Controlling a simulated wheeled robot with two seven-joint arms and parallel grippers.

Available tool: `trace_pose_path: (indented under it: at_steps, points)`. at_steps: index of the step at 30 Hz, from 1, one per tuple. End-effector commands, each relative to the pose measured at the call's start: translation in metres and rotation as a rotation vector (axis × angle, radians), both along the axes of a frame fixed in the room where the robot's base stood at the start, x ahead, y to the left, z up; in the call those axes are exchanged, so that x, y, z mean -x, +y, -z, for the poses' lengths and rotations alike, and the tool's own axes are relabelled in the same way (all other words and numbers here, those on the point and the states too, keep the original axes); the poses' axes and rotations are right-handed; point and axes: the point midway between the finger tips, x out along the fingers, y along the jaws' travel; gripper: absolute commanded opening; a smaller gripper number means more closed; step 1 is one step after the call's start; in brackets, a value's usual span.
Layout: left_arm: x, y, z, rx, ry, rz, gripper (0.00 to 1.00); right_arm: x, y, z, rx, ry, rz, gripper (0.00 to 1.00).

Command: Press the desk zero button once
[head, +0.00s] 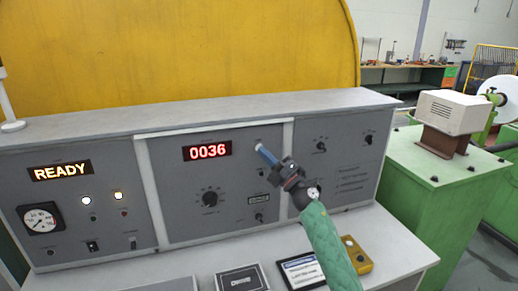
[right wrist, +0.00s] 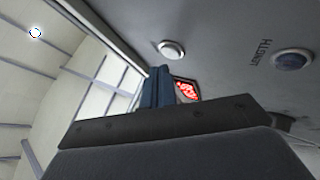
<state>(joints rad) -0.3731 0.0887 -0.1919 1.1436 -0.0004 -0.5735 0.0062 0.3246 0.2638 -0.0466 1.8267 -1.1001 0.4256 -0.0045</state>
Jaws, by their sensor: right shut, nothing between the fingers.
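My right gripper (head: 264,153) is in front of the upright desk panel (head: 170,170), to the right of the red 0036 display (head: 207,151). Its blue fingers are shut with nothing between them and point up and left toward the panel. In the right wrist view the fingers (right wrist: 156,87) show beside the display (right wrist: 187,90). A round white button (right wrist: 171,49) and a dark blue button (right wrist: 292,60) beside LENGTH lettering are on the panel there. I cannot read a zero label on either. I cannot tell whether the fingertips touch the panel. My left gripper is not in view.
A black knob (head: 210,198) and several switches are on the panel. A READY display (head: 61,171) and a dial gauge (head: 41,219) are at the left. A yellow box (head: 357,257) lies on the desk's lower shelf. A green machine (head: 430,185) stands right.

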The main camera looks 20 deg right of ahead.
Motion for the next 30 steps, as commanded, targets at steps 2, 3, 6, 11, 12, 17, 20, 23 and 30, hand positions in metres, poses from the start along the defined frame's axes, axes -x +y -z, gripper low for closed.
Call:
trace_pose_path:
  at_steps: [2,3,6,11,12,17,20,23,30]
  points:
    - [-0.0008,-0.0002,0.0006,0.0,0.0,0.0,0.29,0.0001,0.0,0.0001,0.0,0.0,0.0,0.0]
    - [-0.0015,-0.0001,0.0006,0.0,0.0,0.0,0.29,0.0001,0.0,0.0001,0.0,0.0,0.0,0.0]
    - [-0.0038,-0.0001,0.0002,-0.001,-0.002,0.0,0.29,0.0001,0.0,0.0001,0.0,0.0,0.0,0.0]
    - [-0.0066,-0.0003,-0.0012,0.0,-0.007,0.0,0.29,0.0001,-0.0001,0.0,0.0,0.0,0.0,0.0]
    - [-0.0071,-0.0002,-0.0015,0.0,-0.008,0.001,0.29,0.0002,0.0,0.0,0.0,0.0,0.0,0.0]
    - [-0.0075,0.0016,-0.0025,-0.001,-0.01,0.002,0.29,0.0001,0.0,0.0001,0.0,0.0,0.0,0.0]
    - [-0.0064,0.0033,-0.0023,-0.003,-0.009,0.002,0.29,0.0001,0.0,0.0001,0.0,0.0,0.0,0.0]
    - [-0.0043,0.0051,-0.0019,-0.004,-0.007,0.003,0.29,0.0001,-0.0001,0.0,0.0,0.0,0.0,0.0]
    - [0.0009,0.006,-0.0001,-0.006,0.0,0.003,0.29,0.0001,0.0,0.0001,0.0,0.0,0.0,0.0]
